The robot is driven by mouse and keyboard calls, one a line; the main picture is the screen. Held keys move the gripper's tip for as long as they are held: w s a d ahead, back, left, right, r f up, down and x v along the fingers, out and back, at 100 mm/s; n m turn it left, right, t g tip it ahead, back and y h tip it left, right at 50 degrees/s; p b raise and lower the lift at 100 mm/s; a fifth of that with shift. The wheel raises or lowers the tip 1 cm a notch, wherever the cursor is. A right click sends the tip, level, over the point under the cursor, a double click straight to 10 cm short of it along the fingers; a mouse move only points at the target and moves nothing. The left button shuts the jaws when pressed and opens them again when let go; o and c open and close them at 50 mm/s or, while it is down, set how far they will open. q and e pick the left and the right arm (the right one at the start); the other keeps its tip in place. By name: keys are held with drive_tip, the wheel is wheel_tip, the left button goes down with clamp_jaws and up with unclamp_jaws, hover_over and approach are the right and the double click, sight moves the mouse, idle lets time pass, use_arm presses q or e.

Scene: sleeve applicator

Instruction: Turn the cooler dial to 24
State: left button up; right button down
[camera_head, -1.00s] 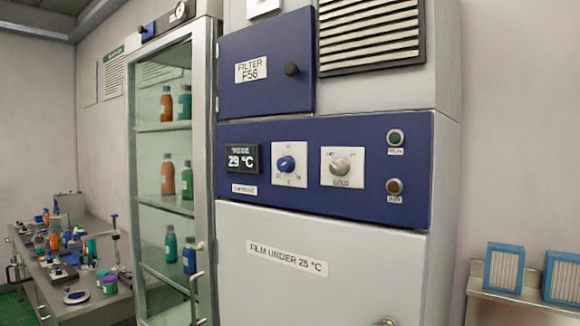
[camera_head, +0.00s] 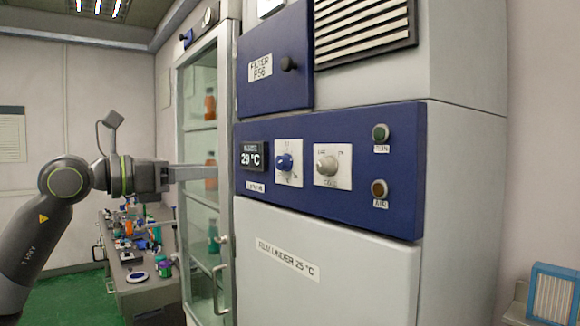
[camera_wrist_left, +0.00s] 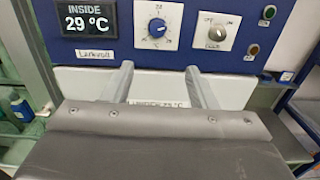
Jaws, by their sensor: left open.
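The cooler's blue control panel (camera_head: 400,190) carries a blue dial (camera_head: 284,162) on a white square plate with small marks around it. The blue dial also shows in the left wrist view (camera_wrist_left: 157,27); its exact setting is too small to read. To its right is a grey knob (camera_head: 327,165) on its own white plate. The display (camera_head: 253,156) left of the blue dial reads 29 °C. My left gripper (camera_head: 210,172) is open and empty, left of the panel at about dial height. In the left wrist view its fingers (camera_wrist_left: 158,70) point toward the panel, below the blue dial, apart from it.
A glass-door cabinet (camera_head: 226,100) with bottles stands left of the cooler, behind my gripper. A green button (camera_head: 380,132) and a brown button (camera_head: 379,188) sit right of the knobs. A filter door with a black knob (camera_head: 288,63) is above. A cluttered bench (camera_head: 150,290) stands lower left.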

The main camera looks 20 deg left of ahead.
use_arm(q)
drive_tip(key=p, duration=0.8)
approach(278, 163)
drive_tip(key=x, duration=0.7)
drive_tip(key=shift+s+d+r, duration=0.1)
drive_tip(key=shift+d+r, duration=0.05)
drive_tip(key=shift+r, duration=0.05)
drive_tip(key=shift+p+x, duration=0.4)
drive_tip(key=shift+x, duration=0.4)
drive_tip(key=shift+f, duration=0.2)
use_arm(e)
wheel_tip(278, 163, up, 9)
drive_tip(key=shift+a+f, duration=0.1)
use_arm(q)
drive_tip(key=c, duration=1)
use_arm(e)
drive_tip(key=shift+a+f, duration=0.1)
